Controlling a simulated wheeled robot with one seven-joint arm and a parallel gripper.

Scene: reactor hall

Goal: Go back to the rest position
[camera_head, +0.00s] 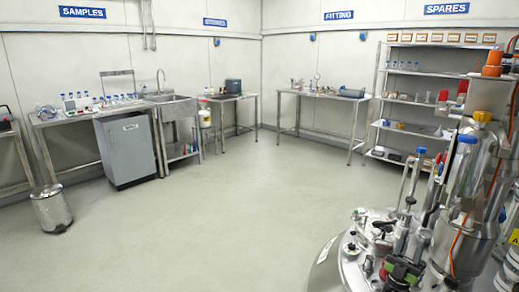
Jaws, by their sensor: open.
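My gripper is not in view, and I see no part of my arm that I can be sure of. The task names no other object. The head view looks across the reactor hall. A steel reactor vessel (345,268) with a domed lid stands close at the lower right. Its lid carries several valves and fittings, with red, green and blue parts. A tall shiny metal cylinder (453,245) with orange tubing rises beside it at the right edge.
A samples bench (62,122) with bottles, a grey cabinet (128,150) and a sink (172,108) line the left wall. A pedal bin (51,210) stands at left. A fitting bench (325,96) and spares shelf (420,103) stand behind. The middle floor (225,215) is clear.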

